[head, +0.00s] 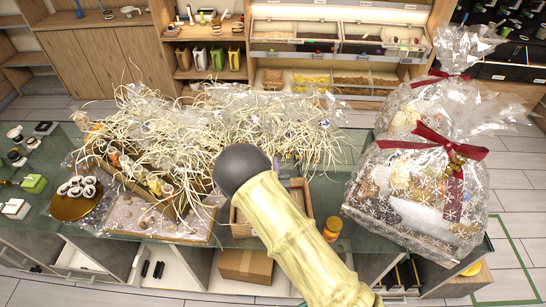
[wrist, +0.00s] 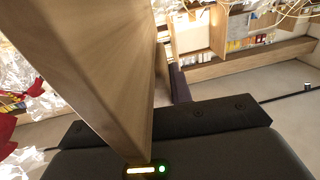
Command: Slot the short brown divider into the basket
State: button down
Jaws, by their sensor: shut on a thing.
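The brown divider (wrist: 105,70) fills the upper left of the wrist view as a large wooden board, very close to the camera. Its lower end meets my dark gripper (wrist: 175,130), which is shut on it. In the head view I cannot make out the gripper or divider. An open wooden box (head: 241,228), apparently the basket, stands on the glass counter in the middle of the head view. A pale, bamboo-like form with a dark ball end covers much of it, so its inside is mostly hidden. I cannot tell how far the divider is from it.
A wooden crate (head: 190,212) of straw and bottles stands left of the box. Wrapped hampers with red bows (head: 425,190) stand on the right. A small orange jar (head: 332,228) is just right of the box. A round gold stand (head: 75,203) is at left.

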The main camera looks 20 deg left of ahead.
jog(key=shift+w, duration=0.15)
jog(key=shift+d, duration=0.1)
jog(key=shift+s+r, duration=0.1)
jog(key=shift+s, duration=0.1)
jog(key=shift+s+b, duration=0.1)
jog(key=shift+b, duration=0.4)
jog(key=shift+f+b, duration=0.65)
jog(key=shift+f, duration=0.2)
jog(key=shift+s+a+f+b, duration=0.1)
jog(key=shift+a+f+b, duration=0.1)
jog(key=shift+f+b, duration=0.75)
jog(key=shift+d+f+b, duration=0.15)
jog(key=shift+f+b, duration=0.85)
jog(key=shift+f, duration=0.1)
jog(key=shift+b, duration=0.85)
